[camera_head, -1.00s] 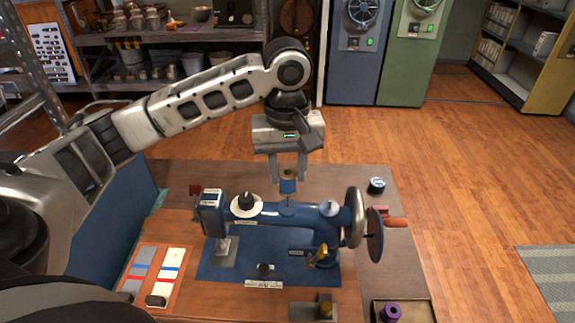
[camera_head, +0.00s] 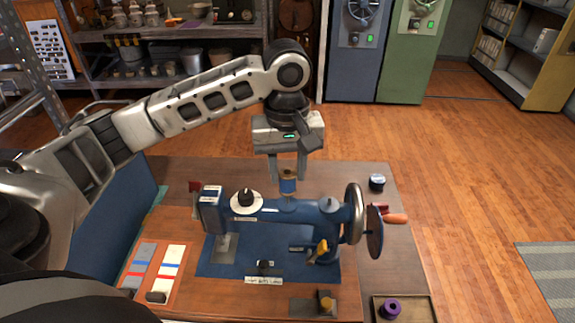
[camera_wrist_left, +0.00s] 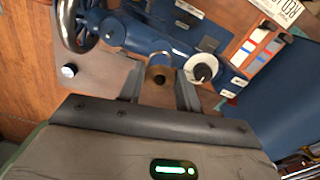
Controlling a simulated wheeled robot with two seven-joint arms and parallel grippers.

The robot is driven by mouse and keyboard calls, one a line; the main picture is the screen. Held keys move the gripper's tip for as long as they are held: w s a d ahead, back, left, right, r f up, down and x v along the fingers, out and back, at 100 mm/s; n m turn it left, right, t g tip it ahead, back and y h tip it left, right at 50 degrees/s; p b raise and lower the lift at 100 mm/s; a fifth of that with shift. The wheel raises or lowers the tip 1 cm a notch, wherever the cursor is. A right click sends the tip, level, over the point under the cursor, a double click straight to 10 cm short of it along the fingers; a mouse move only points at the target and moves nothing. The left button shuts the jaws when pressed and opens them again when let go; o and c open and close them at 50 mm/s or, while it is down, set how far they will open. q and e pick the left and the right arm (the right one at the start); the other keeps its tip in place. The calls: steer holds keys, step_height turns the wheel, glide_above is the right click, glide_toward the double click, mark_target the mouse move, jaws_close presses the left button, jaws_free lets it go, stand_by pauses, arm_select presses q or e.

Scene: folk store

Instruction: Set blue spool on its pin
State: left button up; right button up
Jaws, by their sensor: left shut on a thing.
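The blue spool (camera_head: 288,185) has a brown top and is held upright between the fingers of my left gripper (camera_head: 288,177). It is just above the middle of the blue sewing machine (camera_head: 275,210). A round seat on the machine's top lies under it; the pin itself is hidden. I cannot tell whether the spool touches it. In the left wrist view the spool's brown end (camera_wrist_left: 158,75) shows between the two fingertips, over the machine's blue arm. My right gripper is not in view.
The handwheel (camera_head: 353,215) and a crank disc stand at the machine's right end. A purple spool (camera_head: 390,308) lies in a tray at the front right. Striped cards (camera_head: 155,270) lie at left.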

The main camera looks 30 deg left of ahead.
mark_target(287, 182)
arm_select(q)
steer(key=shift+f, duration=0.95)
steer(key=shift+f, duration=0.25)
steer(key=shift+f, duration=0.45)
steer(key=o, duration=0.8)
steer(key=shift+r, duration=0.1)
step_height(287, 182, up, 16)
